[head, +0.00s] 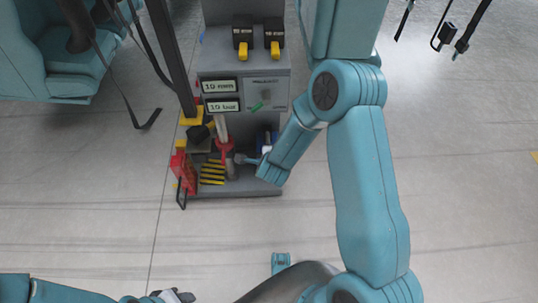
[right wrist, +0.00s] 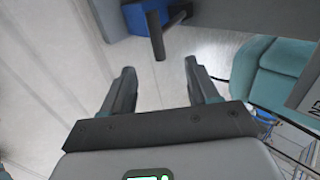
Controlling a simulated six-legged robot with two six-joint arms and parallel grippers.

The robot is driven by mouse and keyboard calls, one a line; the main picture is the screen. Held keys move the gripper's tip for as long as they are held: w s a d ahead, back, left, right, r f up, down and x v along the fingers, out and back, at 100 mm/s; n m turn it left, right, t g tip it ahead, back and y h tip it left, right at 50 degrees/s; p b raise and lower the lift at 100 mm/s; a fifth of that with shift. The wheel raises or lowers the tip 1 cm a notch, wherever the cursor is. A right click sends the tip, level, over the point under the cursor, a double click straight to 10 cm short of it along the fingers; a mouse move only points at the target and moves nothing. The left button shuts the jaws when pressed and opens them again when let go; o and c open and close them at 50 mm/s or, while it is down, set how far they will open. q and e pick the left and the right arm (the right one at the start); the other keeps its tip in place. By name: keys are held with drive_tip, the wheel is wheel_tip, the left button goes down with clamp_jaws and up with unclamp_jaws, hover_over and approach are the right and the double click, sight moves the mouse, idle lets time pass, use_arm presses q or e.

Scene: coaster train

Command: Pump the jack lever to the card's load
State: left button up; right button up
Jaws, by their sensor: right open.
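A grey station (head: 245,62) stands in the upper middle of the head view. It carries two white cards that appear to read "10 mm" (head: 219,86) and "10 bar" (head: 224,106). A red jack-like part (head: 226,146) with a pale upright bar (head: 221,127) sits low in the station. In the right wrist view my right gripper (right wrist: 159,72) is open and empty. A dark rod (right wrist: 156,36), possibly the lever, lies just beyond the fingertips, apart from them. My left gripper (head: 178,296) is low in the head view, its jaws unclear.
A small panel with a green pointer (head: 259,105) is right of the cards. Two yellow-tipped black parts (head: 243,50) sit on top. A red part (head: 184,173) stands at the station's lower left. Teal seats (head: 70,60) are at upper left. Floor in front is mostly clear.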

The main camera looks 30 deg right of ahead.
drive_tip(key=b, duration=0.4)
approach(268, 143)
drive_tip(key=f, duration=0.2)
drive_tip(key=s+f, duration=0.1)
drive_tip(key=f, duration=0.1)
drive_tip(key=shift+s+a, duration=0.1)
drive_tip(key=shift+a, duration=0.1)
drive_tip(key=shift+w+d+f, duration=0.25)
drive_tip(key=shift+w+f, duration=0.05)
drive_tip(key=shift+w, duration=0.1)
use_arm(q)
drive_tip(key=f, duration=0.1)
drive_tip(key=w+f, duration=0.1)
drive_tip(key=f, duration=0.2)
drive_tip(key=shift+w+a, duration=0.2)
drive_tip(key=shift+a, duration=0.2)
